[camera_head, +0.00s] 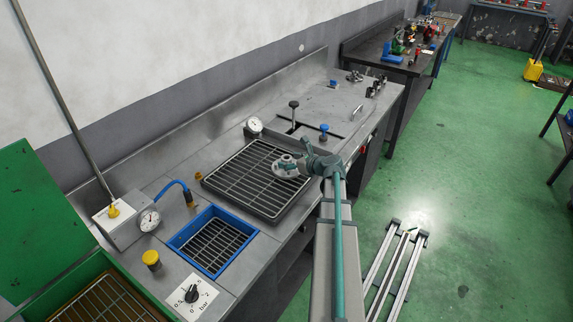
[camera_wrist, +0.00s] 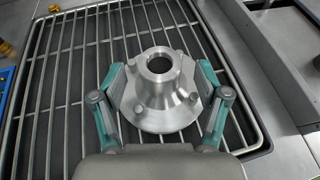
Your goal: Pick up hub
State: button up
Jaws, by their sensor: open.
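The hub (camera_wrist: 160,92) is a silver metal flange with a raised round collar, a central bore and small bolt heads on its rim. In the head view the hub (camera_head: 286,166) sits near the right part of the large rack, partly hidden by my arm. My gripper (camera_wrist: 160,84) is open, with one teal-and-grey finger on each side of the hub. The fingers are close to the flange; I cannot tell whether they touch it. In the head view my gripper (camera_head: 292,166) is at the hub.
The large black rack tray (camera_head: 222,184) is set in the steel bench. A smaller blue-framed rack (camera_head: 178,243), gauges (camera_head: 149,220), a blue hose (camera_head: 176,184) and a black lever (camera_head: 294,108) are nearby. The green floor (camera_head: 445,200) lies right of the bench.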

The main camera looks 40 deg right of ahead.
jog(key=shift+x, duration=1.1)
jog(key=shift+c, duration=0.3)
grip_shut()
jog(key=shift+r, duration=0.1)
